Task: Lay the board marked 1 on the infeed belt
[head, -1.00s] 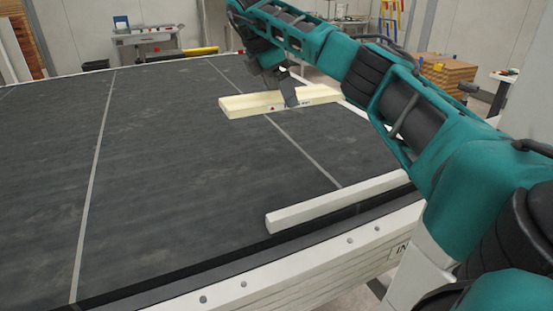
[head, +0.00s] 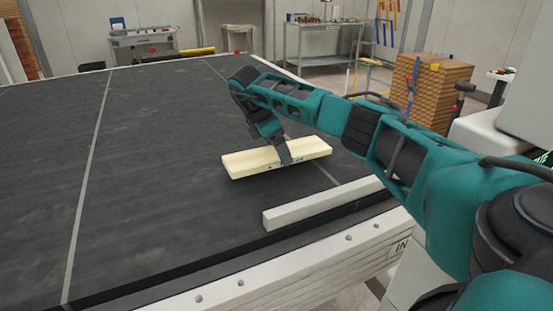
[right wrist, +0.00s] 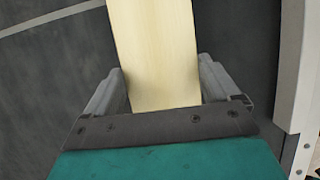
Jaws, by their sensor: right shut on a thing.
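A pale wooden board (head: 245,164) is in my right gripper (head: 283,158), over or on the dark infeed belt (head: 150,150). The gripper holds it near its middle, with the jaws on both long sides. I cannot tell if the board touches the belt. Small dark marks show on its near side, too small to read. In the right wrist view the board (right wrist: 155,50) runs away between the two jaws (right wrist: 163,88), with the belt (right wrist: 60,80) on both sides. My left gripper is not in view.
A white rail (head: 320,203) lies along the belt's near edge, close to the board. The belt to the left is clear. Stacked brown boards (head: 430,90), a grey workbench (head: 325,40) and a small trolley (head: 145,42) stand beyond the belt.

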